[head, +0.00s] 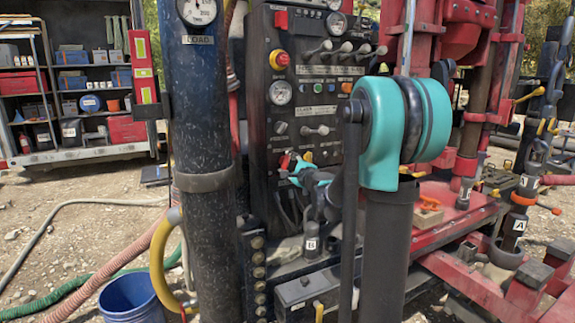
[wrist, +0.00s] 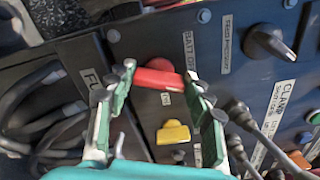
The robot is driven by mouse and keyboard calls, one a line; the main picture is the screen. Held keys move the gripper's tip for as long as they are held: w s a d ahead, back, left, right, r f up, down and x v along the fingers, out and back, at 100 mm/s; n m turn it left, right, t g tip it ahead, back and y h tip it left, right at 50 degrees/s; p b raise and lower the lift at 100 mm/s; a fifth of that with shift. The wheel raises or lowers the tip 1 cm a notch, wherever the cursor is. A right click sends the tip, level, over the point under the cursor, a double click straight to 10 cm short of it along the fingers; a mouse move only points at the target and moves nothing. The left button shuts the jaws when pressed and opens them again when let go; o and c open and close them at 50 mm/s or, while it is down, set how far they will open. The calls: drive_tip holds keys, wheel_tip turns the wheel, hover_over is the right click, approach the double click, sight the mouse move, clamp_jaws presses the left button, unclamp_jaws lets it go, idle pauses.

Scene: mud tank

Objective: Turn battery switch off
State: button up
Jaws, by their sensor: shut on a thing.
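The battery switch is a red handle (wrist: 158,78) on the black control panel in the wrist view, beside a label that seems to read BATT OFF. My gripper (wrist: 161,84) has a green finger on each side of it, and the fingertips are closed on its two ends. The handle lies nearly crosswise in the wrist picture, slightly tilted. In the head view the red switch (head: 286,161) shows small at the panel's lower left. My gripper (head: 293,172) is there at the panel, partly hidden by my own arm.
A yellow knob (wrist: 173,133) sits close below the red handle, between the fingers.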

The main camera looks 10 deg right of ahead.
drive_tip(key=n, duration=0.4)
drive_tip(key=shift+s+f+n, duration=0.1)
drive_tip(key=shift+f+n, duration=0.05)
drive_tip(key=shift+n, duration=0.15)
idle(0.5)
drive_tip(key=o, duration=1.1)
drive_tip(key=shift+o, duration=0.2)
drive_tip(key=v, duration=1.2)
